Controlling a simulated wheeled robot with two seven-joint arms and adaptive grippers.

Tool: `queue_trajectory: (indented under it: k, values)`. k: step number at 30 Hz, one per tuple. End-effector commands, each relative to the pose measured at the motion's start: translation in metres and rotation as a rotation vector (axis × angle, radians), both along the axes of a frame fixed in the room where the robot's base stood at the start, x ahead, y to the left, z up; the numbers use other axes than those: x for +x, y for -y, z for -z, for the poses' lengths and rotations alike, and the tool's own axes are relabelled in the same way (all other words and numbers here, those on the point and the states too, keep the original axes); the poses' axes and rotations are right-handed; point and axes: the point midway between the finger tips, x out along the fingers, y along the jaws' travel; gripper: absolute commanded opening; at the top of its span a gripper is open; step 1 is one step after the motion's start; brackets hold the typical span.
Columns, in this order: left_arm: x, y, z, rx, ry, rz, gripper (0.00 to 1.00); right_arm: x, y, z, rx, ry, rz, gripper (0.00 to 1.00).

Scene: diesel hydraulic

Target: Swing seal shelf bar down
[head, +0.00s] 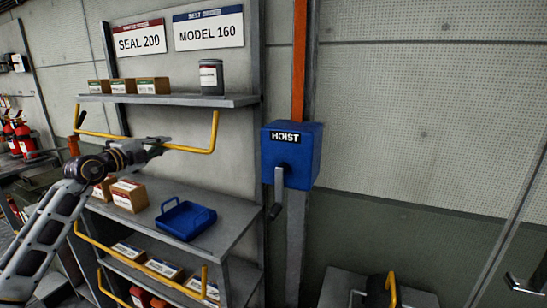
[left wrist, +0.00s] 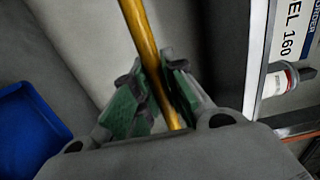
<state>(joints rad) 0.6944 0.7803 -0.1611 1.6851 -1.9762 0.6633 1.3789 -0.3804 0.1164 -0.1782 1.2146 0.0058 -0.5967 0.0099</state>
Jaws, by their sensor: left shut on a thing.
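The yellow seal shelf bar (head: 190,149) is a U-shaped rail at the front of the upper shelf (head: 180,100), under the SEAL 200 sign (head: 139,38). Its long cross part shows lower in the picture than the shelf board, and its right arm rises to the shelf's right end. My left gripper (head: 160,147) is shut on the cross part, near its middle. In the left wrist view the yellow bar (left wrist: 140,35) runs between the green-padded fingers of my gripper (left wrist: 157,92). My left gripper and forearm hide part of the bar. My right gripper is not in view.
Boxes (head: 152,85) and a grey can (head: 211,76) stand on the upper shelf. A blue tray (head: 185,220) and boxes sit on the middle shelf, with another yellow bar (head: 150,269) below. A blue hoist box (head: 291,155) with a crank is to the right.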

Motion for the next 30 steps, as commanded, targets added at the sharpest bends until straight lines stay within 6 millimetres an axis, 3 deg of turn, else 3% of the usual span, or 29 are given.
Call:
queue_trajectory:
  k: [19,21,25,30]
  values:
    - [0.013,0.006,0.008,0.001,-0.004,0.001,0.06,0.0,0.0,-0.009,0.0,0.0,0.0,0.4]
    - [0.013,0.006,0.009,0.001,-0.005,0.001,0.2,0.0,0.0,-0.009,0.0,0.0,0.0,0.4]
    - [0.013,0.006,0.008,0.0,-0.003,0.0,0.36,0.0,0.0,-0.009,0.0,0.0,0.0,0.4]
    - [0.013,0.005,0.006,0.0,-0.001,0.0,0.38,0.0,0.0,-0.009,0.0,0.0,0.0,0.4]
